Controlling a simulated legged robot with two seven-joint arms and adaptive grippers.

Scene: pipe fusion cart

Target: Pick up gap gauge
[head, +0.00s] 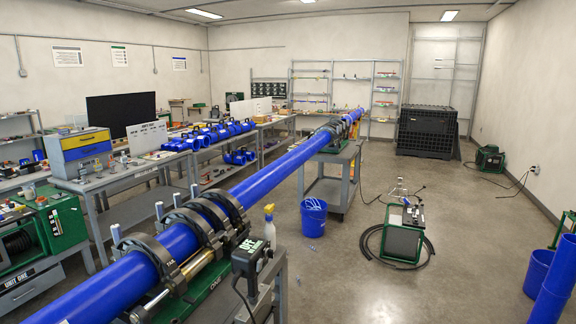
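I cannot pick out a gap gauge for certain in the head view. Small tools and parts lie on the left workbench (115,180), too small to name. A long blue pipe (262,187) runs from the lower left to the far middle, held by black ring clamps (182,232) on the fusion cart (205,290) in front. A black box with a lit display (248,258) stands at the cart's right side. A white spray bottle with a yellow head (269,228) stands behind it. Neither of my grippers is in view.
A grey stand (330,180) supports the pipe farther back. A blue bucket (313,217) and a green-framed machine with a black hose (402,238) stand on the floor.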

